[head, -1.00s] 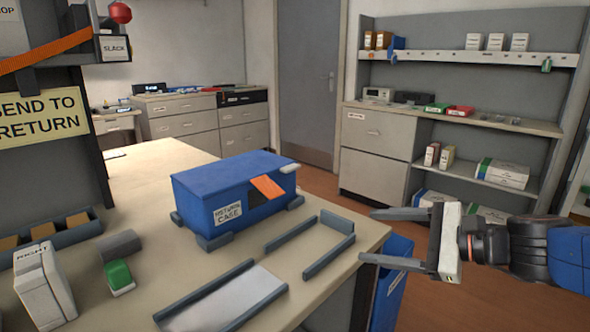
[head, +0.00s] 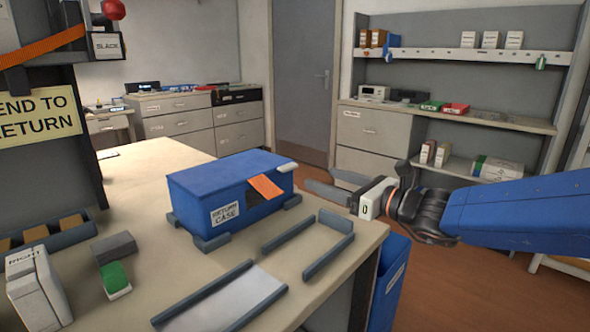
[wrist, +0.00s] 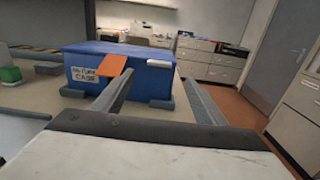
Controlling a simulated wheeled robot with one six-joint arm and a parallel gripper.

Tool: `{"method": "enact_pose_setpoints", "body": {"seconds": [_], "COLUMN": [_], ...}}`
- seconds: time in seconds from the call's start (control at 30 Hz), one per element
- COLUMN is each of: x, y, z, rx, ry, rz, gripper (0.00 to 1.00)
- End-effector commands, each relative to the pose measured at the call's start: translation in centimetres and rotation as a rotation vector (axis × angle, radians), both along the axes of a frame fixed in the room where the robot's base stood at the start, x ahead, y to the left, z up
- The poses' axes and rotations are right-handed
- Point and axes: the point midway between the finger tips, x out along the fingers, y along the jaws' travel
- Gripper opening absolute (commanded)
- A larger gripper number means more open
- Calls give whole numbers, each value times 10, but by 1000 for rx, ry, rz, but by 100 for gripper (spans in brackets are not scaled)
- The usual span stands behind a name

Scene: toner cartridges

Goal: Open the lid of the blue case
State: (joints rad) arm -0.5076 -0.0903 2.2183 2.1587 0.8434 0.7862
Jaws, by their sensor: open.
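The blue case (head: 212,215), labelled "RETURN CASE", sits on the table between grey corner blocks. Its blue lid (head: 228,172) is closed, with an orange tab (head: 265,187) on the side and a pale handle piece (head: 288,167) at the right end. In the wrist view the case (wrist: 75,65) stands ahead, with the orange tab (wrist: 112,65) and the pale handle (wrist: 159,63) facing me. My gripper (head: 328,188) is open and empty, to the right of the case and apart from it. In the wrist view its fingers (wrist: 158,100) point towards the case.
Grey rails (head: 330,262) and a tray-like guide (head: 225,300) lie on the table in front of the case. A white box (head: 38,288), a green-topped block (head: 116,280) and a grey block (head: 114,248) stand at left. A blue bin (head: 390,285) is beside the table's right edge.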

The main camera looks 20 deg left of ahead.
Motion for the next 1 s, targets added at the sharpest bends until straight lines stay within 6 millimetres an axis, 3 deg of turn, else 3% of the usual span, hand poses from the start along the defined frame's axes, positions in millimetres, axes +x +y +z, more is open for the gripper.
{"method": "enact_pose_setpoints", "body": {"seconds": [0.5, 0.73, 1.0], "x": [33, 41, 42], "y": [82, 99, 102], "z": [-1, 0, 0], "rx": [-2, -1, -1], "ry": [-1, -1, -2], "rz": [3, 1, 1], "gripper": [66, 66, 66]}}
